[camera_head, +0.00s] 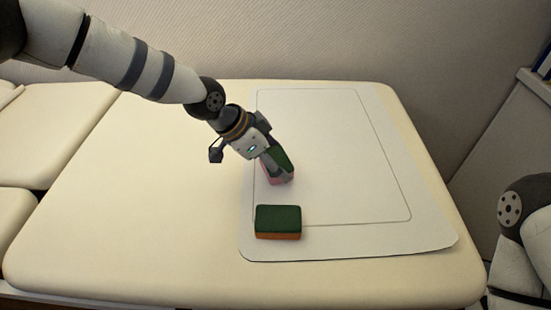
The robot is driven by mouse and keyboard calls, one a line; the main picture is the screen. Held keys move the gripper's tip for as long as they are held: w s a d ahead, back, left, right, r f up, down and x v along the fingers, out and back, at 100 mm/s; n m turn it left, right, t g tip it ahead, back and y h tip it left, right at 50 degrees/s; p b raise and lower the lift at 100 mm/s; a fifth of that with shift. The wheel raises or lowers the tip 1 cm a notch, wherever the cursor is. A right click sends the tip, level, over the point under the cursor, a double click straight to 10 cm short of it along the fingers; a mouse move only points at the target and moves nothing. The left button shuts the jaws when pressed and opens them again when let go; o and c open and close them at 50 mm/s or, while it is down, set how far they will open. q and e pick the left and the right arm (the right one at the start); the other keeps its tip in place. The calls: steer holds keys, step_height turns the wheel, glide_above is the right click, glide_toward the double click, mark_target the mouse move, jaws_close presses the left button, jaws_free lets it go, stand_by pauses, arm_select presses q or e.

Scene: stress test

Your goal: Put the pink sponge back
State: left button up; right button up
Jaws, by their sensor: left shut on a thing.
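The pink sponge (282,158) has a green top and pink sides, and part of it is hidden by my gripper. My left gripper (277,166) is shut on it, at the left part of the white mat (340,240). The sponge is tilted in the picture; I cannot tell whether it touches the mat. A second sponge, orange with a green top (278,219), lies flat near the mat's front left corner, apart from the gripper. My right gripper is out of view; only part of my right arm shows at the right edge.
The mat has a thin outlined border and lies on a cream padded table (150,210). The table's left part is bare, and so is most of the mat. A wall stands behind. A grey cabinet (508,135) stands beyond the table's right edge.

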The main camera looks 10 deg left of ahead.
arm_select(q)
steer(key=shift+f, duration=0.1)
steer(key=o, duration=1.1)
steer(key=p+v, duration=0.2)
steer(key=v, duration=1)
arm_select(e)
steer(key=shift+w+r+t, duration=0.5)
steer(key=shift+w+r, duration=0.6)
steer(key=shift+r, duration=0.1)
